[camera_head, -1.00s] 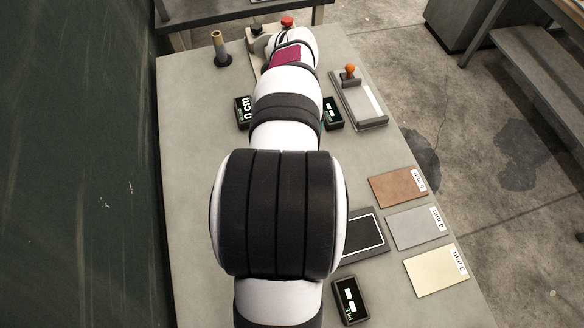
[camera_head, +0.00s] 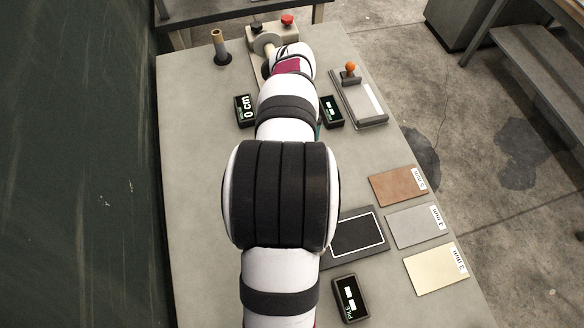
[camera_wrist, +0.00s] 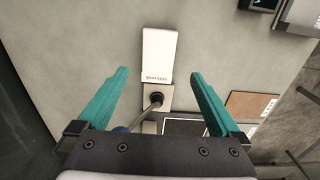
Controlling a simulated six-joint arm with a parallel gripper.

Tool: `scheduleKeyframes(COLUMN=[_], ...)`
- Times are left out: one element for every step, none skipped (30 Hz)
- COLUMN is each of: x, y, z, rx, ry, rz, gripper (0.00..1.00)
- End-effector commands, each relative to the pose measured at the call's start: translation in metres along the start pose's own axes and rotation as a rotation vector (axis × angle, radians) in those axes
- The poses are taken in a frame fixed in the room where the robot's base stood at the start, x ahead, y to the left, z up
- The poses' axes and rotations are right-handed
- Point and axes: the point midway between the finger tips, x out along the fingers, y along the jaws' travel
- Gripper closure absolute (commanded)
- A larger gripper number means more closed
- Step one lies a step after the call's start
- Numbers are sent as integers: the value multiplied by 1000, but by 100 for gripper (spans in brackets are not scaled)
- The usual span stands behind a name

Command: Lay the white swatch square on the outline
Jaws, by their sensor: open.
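A white rectangular piece (camera_wrist: 159,55), with small print along its lower edge, lies on the grey table in the wrist view; it looks like the white swatch. My gripper (camera_wrist: 158,76) is open, with teal fingers either side of the piece's lower end and nothing between them gripped. The height of the fingers above it is hard to tell. The white outline is on a dark pad (camera_head: 343,257), at the right of the arm in the head view; part of the pad (camera_wrist: 183,128) shows behind my gripper in the wrist view. My arm hides the white piece in the head view.
A square plate with a black knob (camera_wrist: 157,97) and a rod adjoins the white piece. Brown (camera_head: 397,185), grey (camera_head: 414,227) and cream (camera_head: 436,270) sheets lie at the right. Small displays (camera_head: 351,299) and an orange-knobbed device (camera_head: 361,100) stand nearby. The table's left side is clear.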

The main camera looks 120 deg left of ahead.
Motion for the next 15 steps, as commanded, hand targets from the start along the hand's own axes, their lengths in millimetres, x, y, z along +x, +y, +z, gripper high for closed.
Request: scheduleKeyframes(x=[12,19,26,29,32,37,41,47,55,62,68,75,80,83,86], y=[0,0,0,0,0,0,1,1,2,3,4,4,3,3,3], z=[-1,-1,-1,0,-1,-1,-2,-3,-4,-6,-6,-6,-6,-6,-6], rx=[-1,-2,-1,-1,-1,-1,-2,-2,-2,-3,-2,-2,-3,-3,-2], ry=[4,3,3,1,2,2,2,3,4,4,3,3,2,1,1], rz=[1,1,1,1,1,0,0,1,2,2,1,1,0,0,1], gripper=[0,0,0,0,0,0,0,0,0,0,0,0,0,0,0])
